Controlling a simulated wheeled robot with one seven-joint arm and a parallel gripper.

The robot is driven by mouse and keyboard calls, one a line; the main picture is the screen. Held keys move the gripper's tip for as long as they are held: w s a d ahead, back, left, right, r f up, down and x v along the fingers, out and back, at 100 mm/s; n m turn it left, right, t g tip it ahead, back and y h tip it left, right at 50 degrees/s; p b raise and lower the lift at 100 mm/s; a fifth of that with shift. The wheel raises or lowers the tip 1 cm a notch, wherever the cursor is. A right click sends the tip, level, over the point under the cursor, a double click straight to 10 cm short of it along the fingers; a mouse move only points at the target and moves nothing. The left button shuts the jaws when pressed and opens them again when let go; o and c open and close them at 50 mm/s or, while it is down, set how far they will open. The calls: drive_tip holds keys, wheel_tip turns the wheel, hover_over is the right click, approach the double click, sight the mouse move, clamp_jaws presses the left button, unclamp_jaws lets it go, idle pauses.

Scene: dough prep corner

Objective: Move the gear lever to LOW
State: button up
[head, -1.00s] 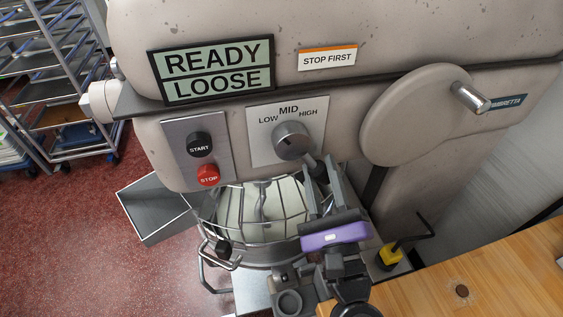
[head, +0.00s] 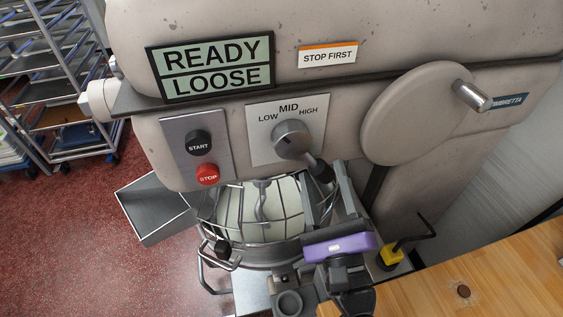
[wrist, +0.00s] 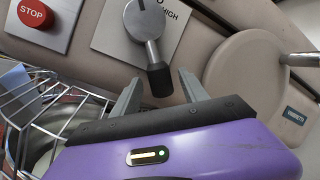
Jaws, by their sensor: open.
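The gear lever is a round grey knob (head: 291,139) on a pale plate (head: 258,150) marked LOW, MID and HIGH. Its dark index mark points up toward MID. Its arm slants down and right to a black grip (head: 322,172), which also shows in the wrist view (wrist: 160,79). My gripper (head: 325,180), with a purple body, is open below the grip. In the wrist view its two grey fingertips (wrist: 160,77) stand on either side of the black grip, with gaps showing. How deep the grip sits between them is hard to tell.
Left of the plate are a black START button (head: 198,142) and a red STOP button (head: 207,174). A sign (head: 211,68) reads READY LOOSE; a label (head: 328,55) reads STOP FIRST. A wire guard (head: 231,240) surrounds the bowl below. A round cover (head: 408,120) bulges at right.

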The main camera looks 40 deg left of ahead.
drive_tip(key=b+v, duration=0.2)
drive_tip(key=v, duration=0.4)
idle(0.5)
idle(0.7)
